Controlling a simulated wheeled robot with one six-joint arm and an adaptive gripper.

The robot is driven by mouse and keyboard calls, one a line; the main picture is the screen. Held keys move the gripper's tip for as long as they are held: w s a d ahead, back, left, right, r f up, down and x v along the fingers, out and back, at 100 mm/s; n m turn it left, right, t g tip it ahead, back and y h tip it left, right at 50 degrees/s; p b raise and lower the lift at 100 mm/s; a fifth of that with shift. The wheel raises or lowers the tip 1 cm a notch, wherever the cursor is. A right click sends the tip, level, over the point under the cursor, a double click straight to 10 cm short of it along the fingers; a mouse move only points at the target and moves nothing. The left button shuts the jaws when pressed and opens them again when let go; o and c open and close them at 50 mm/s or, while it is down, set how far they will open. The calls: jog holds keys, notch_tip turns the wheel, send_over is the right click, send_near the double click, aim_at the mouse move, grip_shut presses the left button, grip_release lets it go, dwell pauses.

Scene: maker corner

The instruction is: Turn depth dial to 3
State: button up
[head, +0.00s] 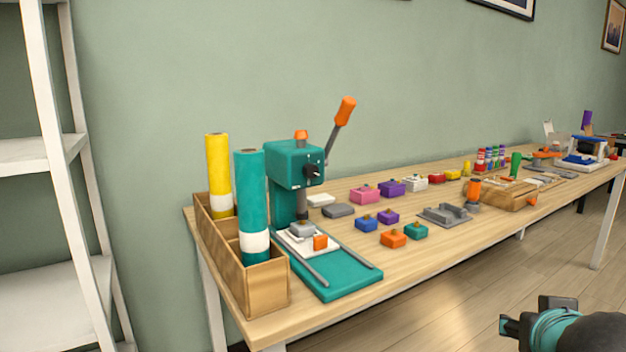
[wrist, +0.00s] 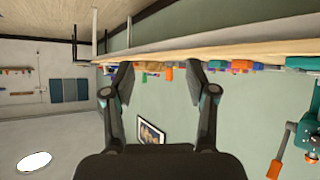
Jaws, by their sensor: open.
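A teal press (head: 291,165) stands at the left end of the wooden table. The black depth dial (head: 313,172) sits on the side of its head, with small white marks by it; its setting is too small to read. An orange-tipped lever (head: 343,112) rises to the right of the head. My gripper (head: 507,326) is at the lower right of the head view, off the table's front edge and far from the press. In the wrist view my gripper (wrist: 158,82) is open and empty, and the press (wrist: 306,135) shows at the right edge, upside down.
A wooden box (head: 262,288) with yellow and teal rolls stands left of the press. Several small coloured blocks (head: 393,238) lie to its right. A wooden block with an orange-handled tool (head: 473,188) stands farther right. The floor in front of the table (head: 430,305) is clear.

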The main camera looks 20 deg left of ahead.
jog(key=w+a+r+n+t+y+b, duration=0.1)
jog(key=w+a+r+n+t+y, duration=0.2)
jog(key=w+a+r, duration=0.4)
jog(key=n+g+y+b, duration=0.25)
jog(key=n+y, duration=0.45)
jog(key=y, duration=0.5)
send_near(313, 173)
jog(key=b+x, duration=0.1)
jog(key=x, duration=0.7)
jog(key=shift+w+a+b, duration=0.25)
jog(key=shift+b, duration=0.05)
grip_shut()
